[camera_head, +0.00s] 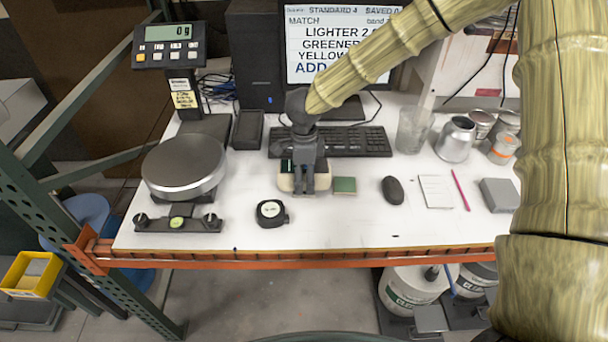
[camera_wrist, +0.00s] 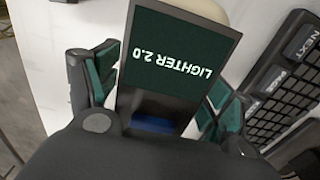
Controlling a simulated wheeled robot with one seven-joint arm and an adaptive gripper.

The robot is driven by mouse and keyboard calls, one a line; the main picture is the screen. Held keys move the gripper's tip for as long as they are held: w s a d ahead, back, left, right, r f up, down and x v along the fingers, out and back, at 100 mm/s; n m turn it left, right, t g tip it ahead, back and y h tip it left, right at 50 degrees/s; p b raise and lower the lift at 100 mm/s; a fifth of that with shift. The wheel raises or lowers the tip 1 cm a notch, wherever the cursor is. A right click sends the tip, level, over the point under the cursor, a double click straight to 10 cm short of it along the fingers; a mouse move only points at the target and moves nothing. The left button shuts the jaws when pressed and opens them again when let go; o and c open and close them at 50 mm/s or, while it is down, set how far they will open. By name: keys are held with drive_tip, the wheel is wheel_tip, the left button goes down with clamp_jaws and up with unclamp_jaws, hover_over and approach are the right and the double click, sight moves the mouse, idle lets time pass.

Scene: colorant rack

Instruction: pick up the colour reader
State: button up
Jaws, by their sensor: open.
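The colour reader (camera_wrist: 178,45) has a dark screen reading "LIGHTER 2.0", upside down in the wrist view, and a cream body. In the head view its cream edge (camera_head: 285,183) shows on the white table, mostly hidden behind my gripper (camera_head: 304,182). My gripper points down over it, in front of the keyboard. In the wrist view my gripper (camera_wrist: 158,88) is open, with a green-padded finger on each side of the reader. I cannot tell whether either pad touches it.
The keyboard (camera_head: 358,142) lies just behind the reader. A small green block (camera_head: 344,185) and a black mouse (camera_head: 393,190) lie to the right. A black tape measure (camera_head: 271,213) is in front, and a scale (camera_head: 184,165) stands left. Cans and a glass (camera_head: 413,130) stand right.

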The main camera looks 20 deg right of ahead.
drive_tip(key=shift+s+r, duration=0.25)
drive_tip(key=shift+s, duration=0.05)
drive_tip(key=c, duration=1)
drive_tip(key=shift+w+f, duration=0.1)
drive_tip(key=c, duration=0.6)
drive_tip(key=shift+c, duration=0.8)
